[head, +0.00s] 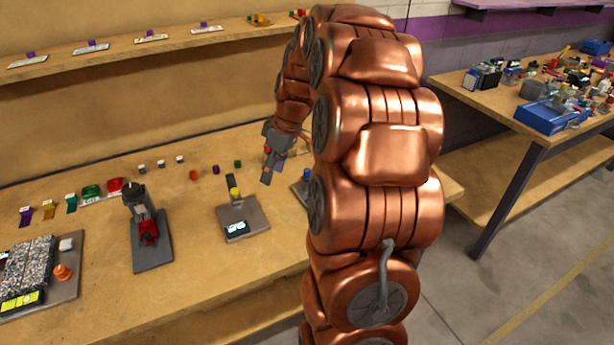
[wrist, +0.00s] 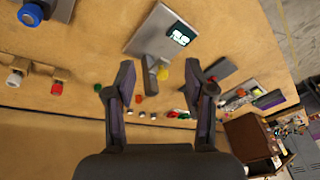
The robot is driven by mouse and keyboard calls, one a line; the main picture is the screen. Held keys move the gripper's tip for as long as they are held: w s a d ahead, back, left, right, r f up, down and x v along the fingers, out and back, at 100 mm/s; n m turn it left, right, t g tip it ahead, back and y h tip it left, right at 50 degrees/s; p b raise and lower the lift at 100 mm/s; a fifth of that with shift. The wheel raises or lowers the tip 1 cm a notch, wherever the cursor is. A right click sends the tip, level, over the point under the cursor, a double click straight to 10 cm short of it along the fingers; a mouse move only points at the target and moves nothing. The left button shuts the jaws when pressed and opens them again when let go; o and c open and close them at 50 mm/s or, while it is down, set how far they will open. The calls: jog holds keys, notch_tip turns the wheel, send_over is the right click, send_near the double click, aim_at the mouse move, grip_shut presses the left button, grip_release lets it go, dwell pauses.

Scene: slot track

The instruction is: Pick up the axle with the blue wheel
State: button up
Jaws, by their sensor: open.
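A round blue piece (head: 306,174) shows on a grey base beside my arm in the head view. It also shows in the wrist view as a blue ring (wrist: 31,14) at the upper left. I cannot tell whether this is the axle's blue wheel; no separate axle is clear. My gripper (head: 268,167) hangs over the bench, to the left of the blue piece in the head view. In the wrist view my gripper (wrist: 161,76) has its two fingers spread with nothing held between them. My arm hides part of the bench around the blue piece.
A grey plate with a small screen and yellow knob (head: 238,217) stands near my gripper. A black-and-red device (head: 147,226) is farther left. The bench's front middle is bare.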

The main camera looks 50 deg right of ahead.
jog(key=d+f+t, duration=0.1)
jog(key=d+f, duration=0.1)
jog(key=d, duration=0.7)
jog(key=d+f+t, duration=0.1)
jog(key=d+f, duration=0.1)
jog(key=d, duration=0.6)
jog(key=shift+n+h, duration=0.3)
jog(key=shift+n, duration=0.2)
jog(key=p+x, duration=0.2)
jog(key=x, duration=0.5)
jog(key=shift+w+a, duration=0.15)
jog(key=shift+a, duration=0.05)
jog(key=shift+w+f, duration=0.15)
jog(key=shift+f, duration=0.2)
jog(key=c, duration=1)
grip_shut()
notch_tip(320, 180, up, 9)
jog(key=shift+r+b, duration=0.1)
jog(key=shift+b, duration=1)
notch_tip(320, 180, up, 6)
send_over(308, 171)
